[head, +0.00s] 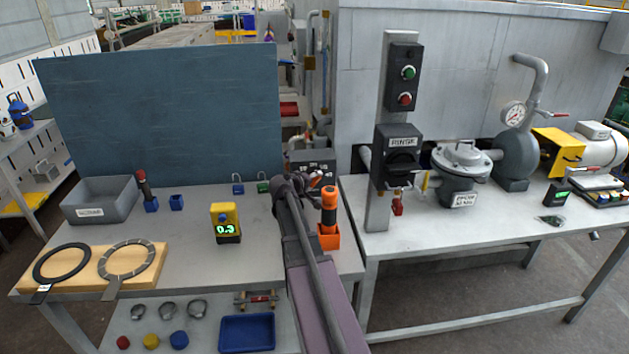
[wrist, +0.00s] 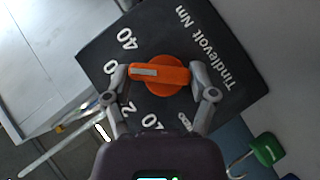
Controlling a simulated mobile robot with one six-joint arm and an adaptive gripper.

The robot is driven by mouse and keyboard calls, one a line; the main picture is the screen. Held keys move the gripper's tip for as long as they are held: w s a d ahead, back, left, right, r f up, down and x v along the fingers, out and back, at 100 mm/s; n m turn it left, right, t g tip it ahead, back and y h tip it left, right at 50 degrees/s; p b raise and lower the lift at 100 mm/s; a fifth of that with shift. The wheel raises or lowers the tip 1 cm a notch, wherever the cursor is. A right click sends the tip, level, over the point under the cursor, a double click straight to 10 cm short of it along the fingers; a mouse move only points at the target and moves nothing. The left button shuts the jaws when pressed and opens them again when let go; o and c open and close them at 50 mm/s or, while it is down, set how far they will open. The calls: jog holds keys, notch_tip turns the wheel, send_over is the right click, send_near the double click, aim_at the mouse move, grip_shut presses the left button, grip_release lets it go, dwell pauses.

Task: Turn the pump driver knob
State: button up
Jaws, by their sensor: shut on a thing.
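A pale pointer mark lies on the knob's left part in the wrist view. My gripper (wrist: 159,75) is shut on the knob, with one finger at each end of its bar. In the head view, my gripper (head: 305,184) reaches the front of a dark box (head: 312,160) at the back of the left table. My arm hides part of that box.
An orange-and-black tool (head: 329,205) stands in an orange holder close right of my arm. A yellow device (head: 225,221) reading 0.3 stands to the left. Blue and green padlocks (head: 263,186) lie behind. A grey post with a "RINGE"-like label (head: 403,142) rises at right.

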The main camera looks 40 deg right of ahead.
jog(key=shift+m+y+p, duration=0.4)
jog(key=shift+p, duration=0.1)
jog(key=o, duration=1)
jog(key=shift+o, duration=0.2)
jog(key=shift+f+n+h+b, duration=0.15)
jog(key=shift+n+h+b, duration=0.15)
jog(key=shift+b, duration=0.35)
